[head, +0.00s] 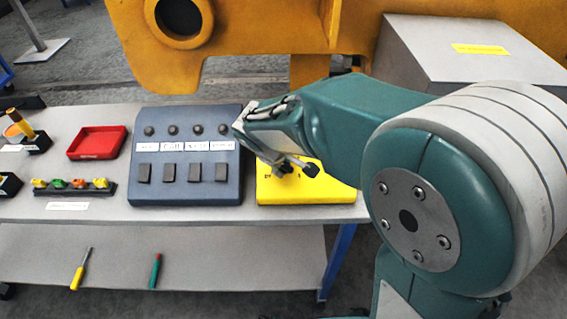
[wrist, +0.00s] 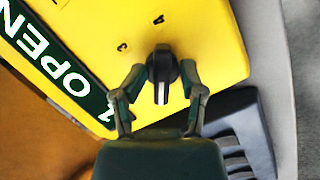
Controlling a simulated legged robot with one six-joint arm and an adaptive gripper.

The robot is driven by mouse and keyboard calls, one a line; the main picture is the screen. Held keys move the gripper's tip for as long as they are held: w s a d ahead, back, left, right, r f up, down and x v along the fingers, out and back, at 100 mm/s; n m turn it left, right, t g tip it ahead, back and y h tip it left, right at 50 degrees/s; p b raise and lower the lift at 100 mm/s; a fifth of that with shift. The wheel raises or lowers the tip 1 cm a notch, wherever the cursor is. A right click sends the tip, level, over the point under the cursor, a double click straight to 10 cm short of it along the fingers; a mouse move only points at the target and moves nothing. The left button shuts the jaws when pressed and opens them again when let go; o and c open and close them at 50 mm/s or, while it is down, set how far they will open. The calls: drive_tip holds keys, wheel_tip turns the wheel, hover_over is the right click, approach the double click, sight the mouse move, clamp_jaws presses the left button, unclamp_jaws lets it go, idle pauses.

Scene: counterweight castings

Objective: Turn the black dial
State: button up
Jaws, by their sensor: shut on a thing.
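The black dial (wrist: 161,82) sits on the face of a yellow panel (wrist: 205,25) in the wrist view, with a pale line along its knob. Small dark marks like numerals are printed around it. My gripper (wrist: 161,72) has one finger on each side of the dial and is shut on it. In the head view the yellow panel (head: 325,190) lies at the right end of the bench, and my gripper (head: 290,168) reaches down onto it. The dial is mostly hidden there by my gripper. A dark green label reading OPEN (wrist: 55,75) runs along the panel's edge.
A blue-grey console (head: 187,190) with knobs and switches stands just left of the yellow panel. A red tray (head: 97,142) and a rack of coloured pieces (head: 72,187) are further left. Two screwdrivers lie on the lower shelf (head: 215,255). A grey box (head: 455,45) and an orange casting (head: 260,25) stand behind.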

drive_tip(key=shift+s+f, duration=0.1)
drive_tip(key=shift+f, duration=0.2)
drive_tip(key=m+g+y, duration=0.1)
drive_tip(key=m, duration=0.7)
drive_tip(key=m+y, duration=0.1)
drive_tip(key=m, duration=0.1)
drive_tip(key=shift+r+m+y, duration=0.1)
drive_tip(key=shift+m+y, duration=0.2)
drive_tip(key=shift+m, duration=0.1)
idle(0.4)
drive_tip(key=o, duration=0.7)
drive_tip(key=shift+w+a, duration=0.15)
drive_tip(key=shift+w, duration=0.1)
drive_tip(key=shift+d+r, duration=0.1)
drive_tip(key=shift+d, duration=0.1)
